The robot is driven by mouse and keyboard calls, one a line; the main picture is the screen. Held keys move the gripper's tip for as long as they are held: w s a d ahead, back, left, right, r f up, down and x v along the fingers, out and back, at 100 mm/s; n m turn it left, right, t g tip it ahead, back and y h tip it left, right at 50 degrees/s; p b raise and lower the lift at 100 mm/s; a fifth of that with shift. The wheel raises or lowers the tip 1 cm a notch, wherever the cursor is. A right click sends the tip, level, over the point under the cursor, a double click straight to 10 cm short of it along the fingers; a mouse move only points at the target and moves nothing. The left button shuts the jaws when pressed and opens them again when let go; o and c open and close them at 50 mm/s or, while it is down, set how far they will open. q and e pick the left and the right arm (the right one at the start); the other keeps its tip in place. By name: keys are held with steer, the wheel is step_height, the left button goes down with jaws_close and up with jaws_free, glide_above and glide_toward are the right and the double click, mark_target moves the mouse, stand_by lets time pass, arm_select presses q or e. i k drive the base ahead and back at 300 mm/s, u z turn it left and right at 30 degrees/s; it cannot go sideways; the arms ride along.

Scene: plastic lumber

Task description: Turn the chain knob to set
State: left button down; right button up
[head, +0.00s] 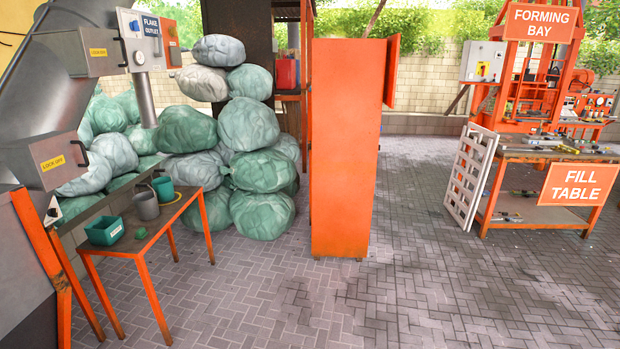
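I cannot make out a knob labelled "chain" in the head view. At the far right, a pale control box (470,62) with a yellow-backed switch (483,69) is mounted on the orange forming bay frame (516,75). The labels and settings on these controls are too small to read. Neither of my grippers is in view.
An orange-legged table (155,235) with a green bin (104,230) and buckets stands at left. Stuffed bags (262,213) are piled behind it. A tall orange cabinet (345,150) stands mid-view. The fill table (530,153) is at right. The paved floor (420,270) in front is clear.

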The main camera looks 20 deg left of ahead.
mark_target(53, 212)
steer(key=u, duration=0.8)
steer(key=i, duration=1.2)
steer(key=u, duration=1.4)
steer(key=i, duration=0.4)
steer(key=u, duration=0.25)
